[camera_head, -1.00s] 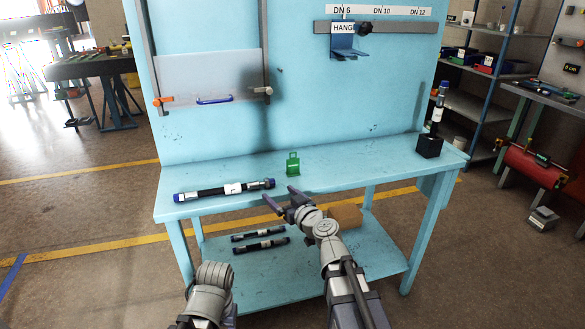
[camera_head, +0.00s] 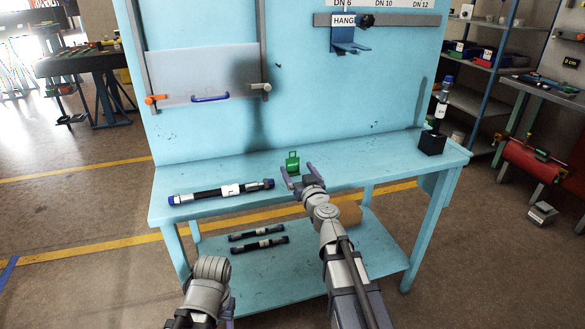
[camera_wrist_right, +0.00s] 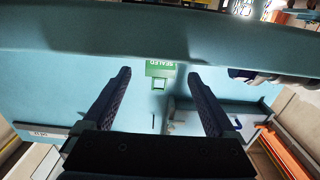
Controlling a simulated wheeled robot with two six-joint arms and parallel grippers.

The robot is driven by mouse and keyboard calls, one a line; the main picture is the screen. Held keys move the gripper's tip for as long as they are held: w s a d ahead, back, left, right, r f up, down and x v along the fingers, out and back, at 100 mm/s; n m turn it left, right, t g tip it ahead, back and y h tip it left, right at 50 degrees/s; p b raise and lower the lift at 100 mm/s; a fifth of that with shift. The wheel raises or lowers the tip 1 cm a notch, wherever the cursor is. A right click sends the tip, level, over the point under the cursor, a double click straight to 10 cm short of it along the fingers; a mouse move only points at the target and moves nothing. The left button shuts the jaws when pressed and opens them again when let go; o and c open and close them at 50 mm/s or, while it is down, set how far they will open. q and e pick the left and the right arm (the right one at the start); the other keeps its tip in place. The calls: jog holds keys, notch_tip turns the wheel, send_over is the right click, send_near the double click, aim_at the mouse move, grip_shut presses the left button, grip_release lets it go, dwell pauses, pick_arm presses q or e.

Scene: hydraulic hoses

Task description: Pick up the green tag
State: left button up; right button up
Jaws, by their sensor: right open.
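The green tag (camera_head: 292,163) stands upright on the blue bench top, near the back panel. In the right wrist view the tag (camera_wrist_right: 160,71) shows with the word SEALED, ahead of and between the two fingers. My right gripper (camera_head: 297,175) is open and empty, just in front of the tag and apart from it. In the right wrist view its fingers (camera_wrist_right: 158,88) are spread wide. My left arm shows at the lower left of the head view, but its fingers cannot be made out clearly.
A black hose with blue caps (camera_head: 222,191) lies on the bench top (camera_head: 365,168) left of the tag. A black holder (camera_head: 432,143) with an upright hose stands at the right end. A blue hanger (camera_head: 347,40) is on the back panel. Two hoses lie on the lower shelf.

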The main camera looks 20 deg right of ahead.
aim_at(293, 160)
jog(key=shift+w+a+r, duration=0.1)
jog(key=shift+w+r, duration=0.05)
jog(key=shift+w, duration=1.15)
jog(key=shift+w+a+r, duration=0.1)
jog(key=shift+w+r, duration=0.05)
jog(key=shift+w, duration=1.15)
jog(key=shift+s, duration=0.1)
grip_shut()
jog(key=shift+p, duration=0.3)
jog(key=shift+r, duration=0.1)
notch_tip(293, 160, up, 10)
jog(key=p, duration=1)
